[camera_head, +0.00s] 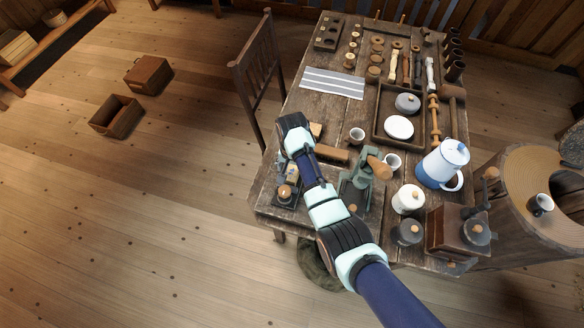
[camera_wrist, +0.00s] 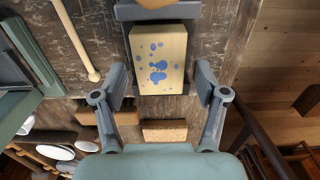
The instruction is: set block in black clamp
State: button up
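The block (camera_wrist: 158,58) is pale wood with blue spots on its face, in the middle of the wrist view. The black clamp (camera_wrist: 155,12) shows as dark grey metal above and beside the block. Whether the block is fully seated in it I cannot tell. In the head view the clamp (camera_head: 286,203) with its wooden knob stands at the table's near left corner, with my gripper (camera_head: 291,172) just above, partly hidden by my arm.
A green vise (camera_head: 357,190) with a wooden handle stands to the right of my arm. A brown wooden bar (camera_head: 331,152) and a tan brick (camera_wrist: 165,130) lie behind. Cups, a white-blue pot (camera_head: 442,165) and a grinder crowd the right. A chair (camera_head: 258,75) stands at the left edge.

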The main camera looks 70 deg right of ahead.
notch_tip(320, 180, up, 12)
jog(key=p, duration=0.3)
jog(key=shift+r, duration=0.2)
dwell(0.3)
jog(key=w+a+r+n+t+h, duration=0.1)
jog(key=w+a+r+n+t, duration=0.25)
jog(key=w+a, duration=0.4)
jog(key=w+a+r+n+t+h, duration=0.2)
jog(key=w+a+n, duration=0.3)
jog(key=a, duration=0.6)
jog(key=s+a+r+n+t+y, duration=0.1)
jog(key=s+a+r+n+t, duration=0.1)
jog(key=a+r, duration=0.4)
jog(key=s+a+r+n+t+y, duration=0.2)
jog(key=a+r+n+t, duration=0.3)
jog(key=a, duration=1.1)
notch_tip(320, 180, up, 3)
jog(key=shift+f+n, duration=0.2)
jog(key=shift+n, duration=0.65)
jog(key=shift+a, duration=0.1)
